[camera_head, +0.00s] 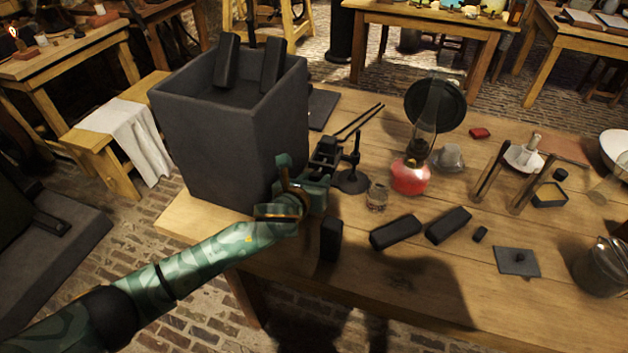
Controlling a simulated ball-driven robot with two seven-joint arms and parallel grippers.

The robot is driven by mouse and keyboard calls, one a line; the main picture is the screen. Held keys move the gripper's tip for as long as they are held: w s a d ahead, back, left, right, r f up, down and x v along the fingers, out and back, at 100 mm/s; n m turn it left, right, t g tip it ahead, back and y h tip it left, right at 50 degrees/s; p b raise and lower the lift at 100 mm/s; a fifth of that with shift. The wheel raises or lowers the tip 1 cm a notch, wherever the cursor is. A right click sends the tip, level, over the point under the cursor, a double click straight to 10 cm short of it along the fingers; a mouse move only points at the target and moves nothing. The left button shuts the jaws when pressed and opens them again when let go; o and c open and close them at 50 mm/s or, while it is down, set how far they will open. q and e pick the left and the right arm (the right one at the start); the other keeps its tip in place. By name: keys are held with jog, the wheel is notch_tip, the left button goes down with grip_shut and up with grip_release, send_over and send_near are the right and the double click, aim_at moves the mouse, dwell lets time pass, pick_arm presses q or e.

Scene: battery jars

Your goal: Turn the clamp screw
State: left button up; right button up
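A small dark stand (352,180) with a round base and a thin upright post stands on the table, just right of my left gripper. The clamp screw cannot be told apart from the dark parts around the stand and my gripper. My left gripper (327,155) is at the table's left part, beside the big dark jar (215,130). Its dark fingers blend with the dark parts behind them, so I cannot tell whether they are open or hold something. Two thin dark rods (360,122) reach up and right beyond the gripper. My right gripper is out of view.
A small glass jar (378,195) and a red-based oil lamp (410,176) stand close to the right of the stand. Dark blocks (396,232) lie along the front. The front right tabletop is mostly clear.

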pick_arm(q)
jog(key=c, duration=0.4)
jog(key=shift+a+r+n+h+p, duration=0.15)
jog(key=shift+n+h+p, duration=0.2)
jog(key=shift+p, duration=0.2)
jog(key=shift+c, duration=0.2)
jog(key=shift+f, duration=0.2)
jog(key=o, duration=1)
